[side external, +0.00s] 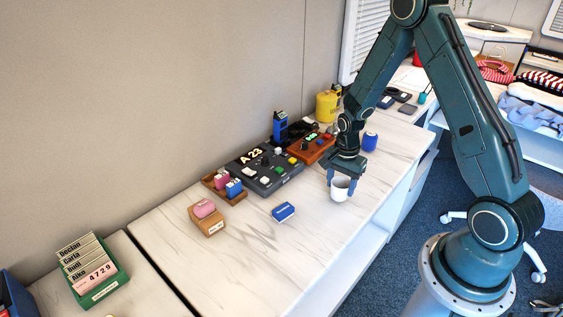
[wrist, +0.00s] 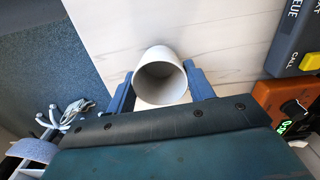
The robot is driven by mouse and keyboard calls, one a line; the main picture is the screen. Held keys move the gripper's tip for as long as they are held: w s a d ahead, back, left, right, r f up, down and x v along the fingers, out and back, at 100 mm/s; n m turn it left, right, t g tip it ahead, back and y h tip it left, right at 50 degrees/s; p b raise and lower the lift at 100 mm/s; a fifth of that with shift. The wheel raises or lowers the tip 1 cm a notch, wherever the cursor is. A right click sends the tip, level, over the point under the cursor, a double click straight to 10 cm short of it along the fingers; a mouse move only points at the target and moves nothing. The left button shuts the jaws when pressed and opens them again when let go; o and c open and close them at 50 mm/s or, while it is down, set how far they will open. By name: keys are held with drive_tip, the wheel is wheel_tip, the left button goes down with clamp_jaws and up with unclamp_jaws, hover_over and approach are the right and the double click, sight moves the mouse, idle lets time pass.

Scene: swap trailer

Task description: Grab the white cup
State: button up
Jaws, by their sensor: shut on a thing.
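The white cup (side external: 339,191) is near the front edge of the pale marbled table, below my arm. My gripper (side external: 341,184) points down with its blue fingers on either side of the cup. In the wrist view the cup (wrist: 160,77) is between the two fingers of my gripper (wrist: 160,90), its open mouth facing the camera and its inside empty. The fingers are shut on it. I cannot tell whether the cup's base touches the table.
A dark control panel (side external: 264,172) and an orange-brown box (side external: 312,148) stand behind the cup. A blue block (side external: 283,212) lies to its left, and a blue round object (side external: 370,141) stands behind at right. The table (side external: 255,262) is clear at the front left.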

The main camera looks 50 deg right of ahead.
wheel_tip(320, 180, up, 19)
idle(0.6)
drive_tip(key=shift+f, duration=0.1)
idle(0.4)
